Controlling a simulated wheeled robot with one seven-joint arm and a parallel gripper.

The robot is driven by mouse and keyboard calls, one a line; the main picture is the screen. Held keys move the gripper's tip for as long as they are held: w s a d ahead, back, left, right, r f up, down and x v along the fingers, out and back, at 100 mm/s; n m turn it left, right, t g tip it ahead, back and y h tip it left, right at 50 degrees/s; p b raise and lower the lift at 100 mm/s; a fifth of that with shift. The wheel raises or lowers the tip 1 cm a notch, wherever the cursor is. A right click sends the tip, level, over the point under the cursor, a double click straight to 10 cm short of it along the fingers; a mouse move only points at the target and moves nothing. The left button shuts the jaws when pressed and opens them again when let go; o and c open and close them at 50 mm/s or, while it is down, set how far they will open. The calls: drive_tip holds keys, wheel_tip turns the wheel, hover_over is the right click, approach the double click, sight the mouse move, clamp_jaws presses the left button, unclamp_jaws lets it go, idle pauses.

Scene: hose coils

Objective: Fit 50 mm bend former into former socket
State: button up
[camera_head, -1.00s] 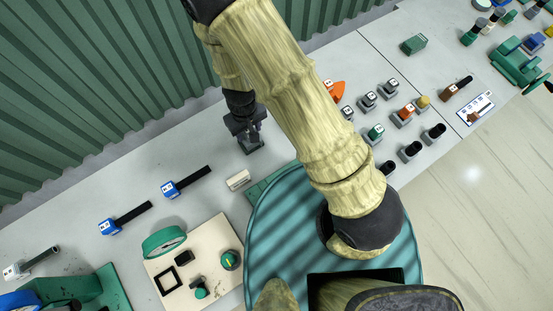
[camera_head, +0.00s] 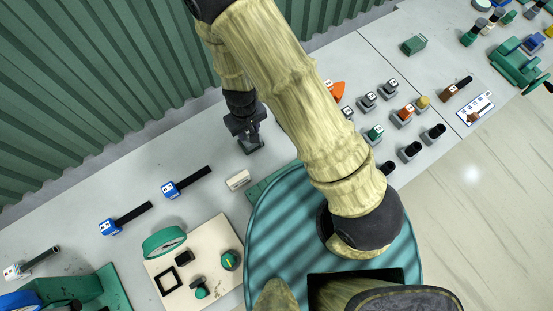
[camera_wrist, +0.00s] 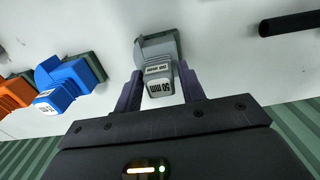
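The grey 50 mm bend former (camera_wrist: 160,88) shows in the wrist view, with white labels, standing on a grey base (camera_wrist: 158,47). My gripper (camera_wrist: 161,82) has its two purple fingers on either side of it. The fingers look open, with narrow gaps; any contact is hard to judge. In the head view my gripper (camera_head: 250,135) points down over the grey base (camera_head: 251,147) at the back of the bench, and the former is mostly hidden there. A cream board (camera_head: 215,225) holds a black square frame (camera_head: 167,281) and a small black block (camera_head: 184,258); I cannot tell which is the former socket.
A blue former (camera_wrist: 68,82) and an orange one (camera_wrist: 14,92) stand left in the wrist view. A green tape ring (camera_head: 164,242) stands at the board's edge. Several small holders fill the right bench.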

clamp_jaws()
drive_tip(key=shift+r+p, duration=0.3)
drive_tip(key=shift+r, duration=0.1)
idle(0.5)
drive_tip(key=shift+r+p, duration=0.85)
wheel_tip(320, 180, up, 6)
drive_tip(key=p, duration=0.5)
drive_tip(key=shift+r+p, duration=0.2)
drive_tip(key=shift+p, duration=0.2)
drive_tip(key=shift+f, duration=0.1)
